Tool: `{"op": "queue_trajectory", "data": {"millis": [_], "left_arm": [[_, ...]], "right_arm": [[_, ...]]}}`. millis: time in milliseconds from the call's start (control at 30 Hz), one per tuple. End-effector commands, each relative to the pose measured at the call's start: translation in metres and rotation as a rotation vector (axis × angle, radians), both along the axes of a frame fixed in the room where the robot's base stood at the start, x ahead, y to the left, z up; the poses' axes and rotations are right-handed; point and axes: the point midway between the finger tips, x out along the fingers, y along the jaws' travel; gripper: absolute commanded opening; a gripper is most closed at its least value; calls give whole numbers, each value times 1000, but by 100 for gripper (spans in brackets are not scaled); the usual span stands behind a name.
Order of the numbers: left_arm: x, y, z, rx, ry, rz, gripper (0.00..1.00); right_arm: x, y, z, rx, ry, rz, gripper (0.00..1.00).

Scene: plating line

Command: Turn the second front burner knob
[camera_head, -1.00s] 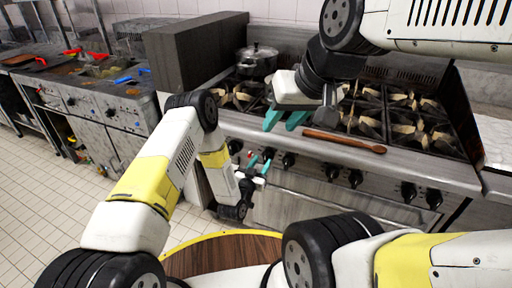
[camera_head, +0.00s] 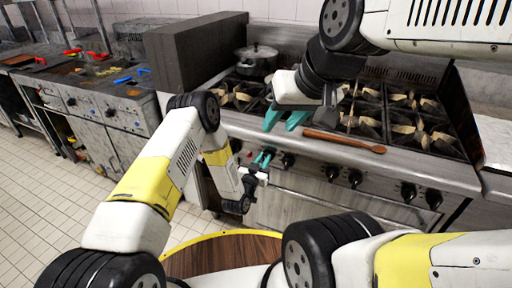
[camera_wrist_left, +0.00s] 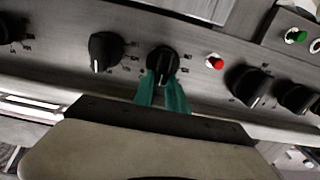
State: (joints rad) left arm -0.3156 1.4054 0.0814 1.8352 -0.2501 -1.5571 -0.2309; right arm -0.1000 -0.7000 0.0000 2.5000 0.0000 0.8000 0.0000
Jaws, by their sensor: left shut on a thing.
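The front burner knobs are black and sit in a row on the steel stove front. My left gripper (camera_head: 263,161) is at the second knob from the left (camera_head: 268,152) in the head view. In the left wrist view, the left gripper's teal fingers (camera_wrist_left: 163,88) are shut on this knob (camera_wrist_left: 164,60), one on each side of its lower part. My right gripper (camera_head: 285,120) is open and empty above the stove's front edge, left of the wooden spoon.
Neighbouring knobs (camera_wrist_left: 106,51) and a red light (camera_wrist_left: 215,62) flank the held knob. A wooden spoon (camera_head: 345,141) lies on the stove's front ledge. A lidded pot (camera_head: 257,60) stands on a back burner. The tiled floor at left is clear.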

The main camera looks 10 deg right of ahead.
Motion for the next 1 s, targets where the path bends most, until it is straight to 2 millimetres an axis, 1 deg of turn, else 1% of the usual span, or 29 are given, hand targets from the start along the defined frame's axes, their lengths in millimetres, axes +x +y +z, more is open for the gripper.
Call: {"op": "queue_trajectory", "data": {"millis": [167, 367, 1000], "left_arm": [[1, 2, 0, -36, 24, 2, 0], [2, 4, -1, -131, 88, 3, 0], [8, 13, -6, -625, 422, 4, 0]], "right_arm": [[0, 0, 0, 0, 0, 0, 36], [0, 0, 0, 0, 0, 0, 36], [0, 0, 0, 0, 0, 0, 36]]}}
